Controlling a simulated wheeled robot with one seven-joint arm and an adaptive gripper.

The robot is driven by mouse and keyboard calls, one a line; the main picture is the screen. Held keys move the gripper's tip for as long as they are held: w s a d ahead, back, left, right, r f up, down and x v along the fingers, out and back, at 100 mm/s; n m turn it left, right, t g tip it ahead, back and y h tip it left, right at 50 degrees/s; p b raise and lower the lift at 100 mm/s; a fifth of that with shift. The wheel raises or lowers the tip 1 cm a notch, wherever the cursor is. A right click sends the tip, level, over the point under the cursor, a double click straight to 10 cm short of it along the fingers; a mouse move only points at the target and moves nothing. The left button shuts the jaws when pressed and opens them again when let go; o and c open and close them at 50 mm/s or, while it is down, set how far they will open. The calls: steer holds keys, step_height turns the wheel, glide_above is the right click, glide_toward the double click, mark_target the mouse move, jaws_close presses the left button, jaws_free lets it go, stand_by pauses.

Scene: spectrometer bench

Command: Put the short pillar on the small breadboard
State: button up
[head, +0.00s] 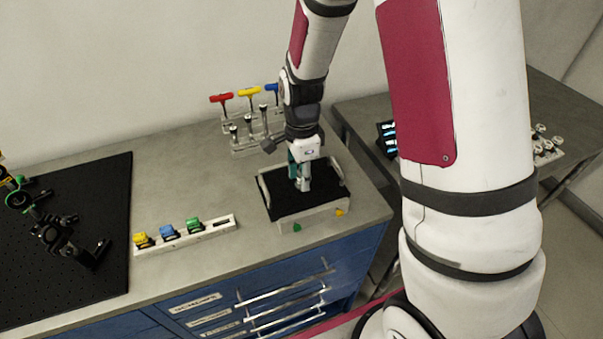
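My gripper (303,184) points down over a small tray (316,217) with pale walls, side handles and a black floor. A small silver-grey piece shows at its fingertips, beside a teal part. I cannot tell whether this piece is the short pillar or part of the fingers, or whether it touches the floor. I cannot tell for sure whether the tray's black floor is the small breadboard. Several silver posts (248,124) stand in a rack behind and left of the tray; none is clearly the short pillar.
Red (221,98), yellow (249,92) and blue (272,88) T-handles rise behind the rack. A white strip (160,248) holds yellow, blue and green pieces. A large black perforated board (95,200) with optics lies left. Another table (365,110) stands right.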

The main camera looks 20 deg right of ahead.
step_height(320, 180, up, 12)
steer(key=b, duration=0.1)
steer(key=s+r+n+t, duration=0.5)
steer(key=s+r+n, duration=0.9)
steer(key=s+n, duration=0.4)
steer(key=shift+t, duration=0.3)
steer(key=shift+w, duration=0.1)
stand_by(0.8)
